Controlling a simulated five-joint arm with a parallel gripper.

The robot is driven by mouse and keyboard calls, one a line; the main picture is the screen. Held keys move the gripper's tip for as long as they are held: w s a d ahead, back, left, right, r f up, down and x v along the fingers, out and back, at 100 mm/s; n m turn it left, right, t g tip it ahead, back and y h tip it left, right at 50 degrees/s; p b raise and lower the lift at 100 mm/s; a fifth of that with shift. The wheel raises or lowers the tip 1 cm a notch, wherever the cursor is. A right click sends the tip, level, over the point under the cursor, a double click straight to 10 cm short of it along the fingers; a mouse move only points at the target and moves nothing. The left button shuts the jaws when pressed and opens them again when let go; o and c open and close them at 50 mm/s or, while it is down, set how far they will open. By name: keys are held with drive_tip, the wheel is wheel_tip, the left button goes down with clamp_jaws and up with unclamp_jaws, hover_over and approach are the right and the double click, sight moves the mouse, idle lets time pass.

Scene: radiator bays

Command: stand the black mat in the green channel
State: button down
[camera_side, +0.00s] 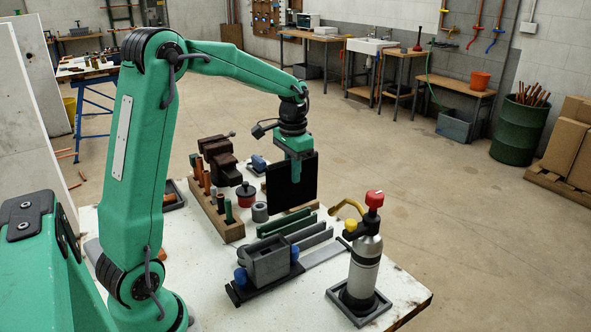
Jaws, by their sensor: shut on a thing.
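The black mat (307,180) is a thin dark panel held upright at the back of the white table. My gripper (293,170) is shut on its upper part, with one green finger in front of its face. The other finger is hidden behind the mat. The green channel (284,223) is a long, low dark-green rail lying on the table, nearer the camera than the mat and below it in the picture. It looks empty. The mat's lower edge is apart from it, close to a brown strip; whether it touches that strip I cannot tell.
Grey channels (312,239) lie in front of the green one. A grey vise-like block (265,260) with blue knobs stands front left, and a torch canister (363,265) front right. A wooden rack (216,213) of tubes and a brown vise (219,160) stand to the left.

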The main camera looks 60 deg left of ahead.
sight(287, 189)
drive_tip(key=shift+a, duration=1.35)
drive_tip(key=shift+f, duration=0.1)
drive_tip(key=shift+f, duration=0.15)
drive_tip(key=shift+f, duration=2.2)
drive_tip(key=shift+f, duration=0.1)
drive_tip(key=shift+f, duration=0.25)
drive_tip(key=shift+f, duration=0.15)
drive_tip(key=shift+f, duration=0.35)
drive_tip(key=shift+f, duration=0.25)
